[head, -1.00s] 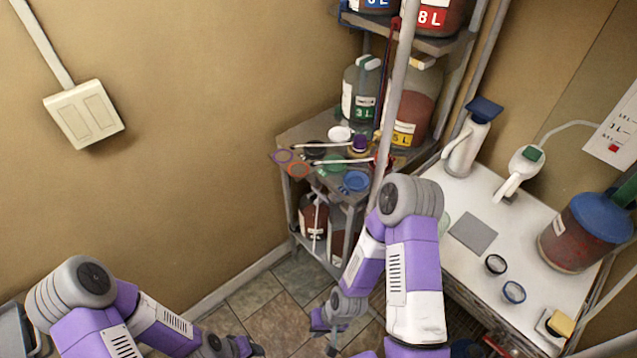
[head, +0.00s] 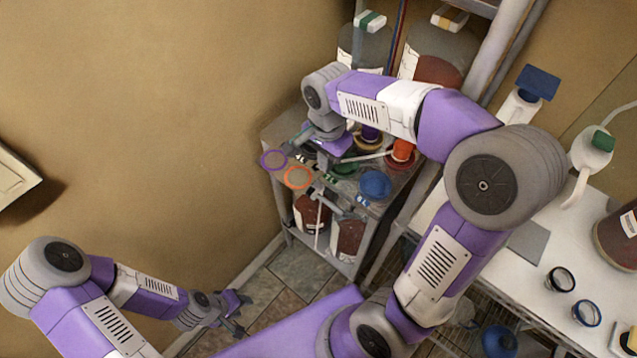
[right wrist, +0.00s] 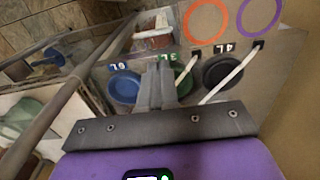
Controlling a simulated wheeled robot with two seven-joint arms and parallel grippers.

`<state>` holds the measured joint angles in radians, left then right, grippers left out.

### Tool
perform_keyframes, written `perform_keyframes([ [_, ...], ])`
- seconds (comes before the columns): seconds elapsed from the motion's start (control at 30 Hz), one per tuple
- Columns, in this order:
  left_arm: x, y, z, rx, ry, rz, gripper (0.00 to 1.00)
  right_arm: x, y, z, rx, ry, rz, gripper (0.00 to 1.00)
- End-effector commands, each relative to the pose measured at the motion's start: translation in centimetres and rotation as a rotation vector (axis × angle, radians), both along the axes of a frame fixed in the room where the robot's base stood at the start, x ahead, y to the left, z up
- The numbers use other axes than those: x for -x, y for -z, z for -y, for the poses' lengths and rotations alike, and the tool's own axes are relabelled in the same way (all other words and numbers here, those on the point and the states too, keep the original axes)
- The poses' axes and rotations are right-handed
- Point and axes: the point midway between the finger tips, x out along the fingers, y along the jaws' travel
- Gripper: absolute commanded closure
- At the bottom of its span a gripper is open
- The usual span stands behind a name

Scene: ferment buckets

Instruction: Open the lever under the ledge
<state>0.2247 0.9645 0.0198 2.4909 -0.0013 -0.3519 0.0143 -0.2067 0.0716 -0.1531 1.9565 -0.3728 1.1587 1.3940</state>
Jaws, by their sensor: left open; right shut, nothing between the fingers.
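The ledge (head: 268,150) is a grey shelf against the wall; it also shows in the right wrist view (right wrist: 262,68). I cannot make out a lever under it with certainty. Jugs of reddish liquid (head: 347,238) stand below the ledge. My right gripper (right wrist: 160,68) is shut and empty. Its fingers overlap the space between the blue lid (right wrist: 124,86) and the green lid (right wrist: 183,80); I cannot tell if they touch anything. In the head view its wrist is over the ledge. My left gripper (head: 238,312) is open and empty, low above the floor.
An orange ring (head: 298,177) and a purple ring (head: 273,159) mark the ledge's front left. Large jugs (head: 440,50) stand behind. A pole rises beside the shelf. A white table (head: 610,262) with bottles and small rings is at the right. Floor (head: 268,290) is clear in front.

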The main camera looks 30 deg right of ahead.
Motion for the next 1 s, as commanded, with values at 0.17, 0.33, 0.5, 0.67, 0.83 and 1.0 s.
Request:
perform_keyframes([
  [0.17,0.0,0.0,0.0,0.0,0.0,0.0,0.57,0.0,0.0,0.0,-0.001,-0.001,-0.001,1.0],
  [0.33,0.0,0.2,0.0,0.0,0.0,0.0,0.57,0.0,0.6,-0.1,-0.001,-0.003,-0.004,1.0],
  [0.5,0.0,1.0,0.0,0.0,0.0,0.0,0.57,0.1,3.2,-0.1,0.0,-0.004,-0.007,1.0],
  [0.67,0.0,2.2,0.0,0.0,0.0,0.001,0.57,0.1,6.8,0.0,-0.001,-0.003,-0.008,1.0],
  [0.83,0.0,3.3,0.0,0.0,0.0,0.0,0.57,0.1,10.3,-0.1,-0.001,-0.004,-0.006,1.0],
  [1.0,0.0,4.2,0.0,0.0,0.0,0.0,0.57,0.0,12.9,0.0,-0.001,-0.003,-0.005,1.0],
])
